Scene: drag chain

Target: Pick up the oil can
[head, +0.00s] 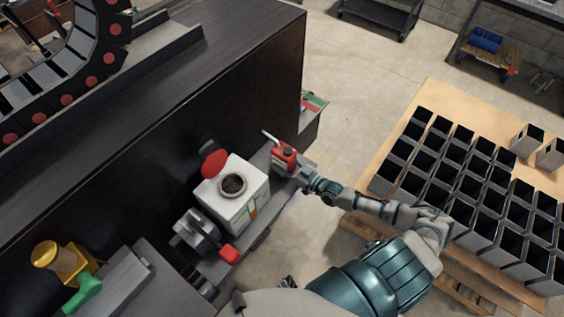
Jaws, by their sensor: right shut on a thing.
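The oil can (282,155) is small and red with a pale spout that points up and to the left. It is at the right end of the narrow grey shelf beside the dark machine. My right gripper (297,170) is at the can's right side, shut on it. The fingers are small in the picture and partly hidden by the can and wrist. I cannot tell whether the can touches the shelf. My left gripper is not in view.
A white container (233,193) with a round opening and a red lid (214,163) stands left of the can. A grey metal device (196,232) is nearer. The dark machine (215,115) rises behind. A pallet with several black open boxes (425,155) is at right.

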